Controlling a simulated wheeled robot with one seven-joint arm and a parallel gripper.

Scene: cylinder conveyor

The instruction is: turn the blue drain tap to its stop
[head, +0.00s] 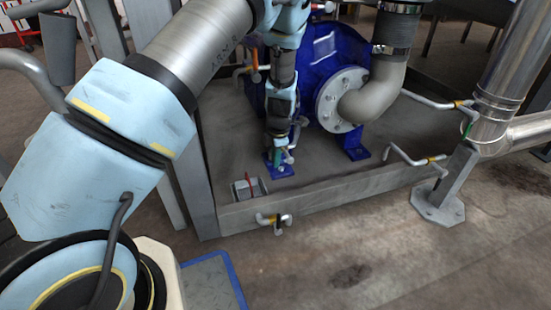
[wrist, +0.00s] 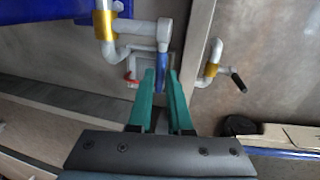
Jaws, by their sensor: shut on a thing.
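The blue drain tap shows in the wrist view as a blue lever (wrist: 163,58) on a grey pipe fitting with a yellow band. My gripper (wrist: 164,76) has its two green fingers on either side of the lever's near end, shut on it. In the head view my gripper (head: 279,143) points down at the foot of the blue pump, beside a small grey pipe end. The blue lever cannot be made out there behind the fingers.
A red-handled valve (head: 249,185) sits close by on the floor plate. A black-handled tap (head: 277,221) sticks out from the frame's front beam (head: 350,190); it also shows in the wrist view (wrist: 237,81). The blue pump (head: 325,60) stands just behind my gripper.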

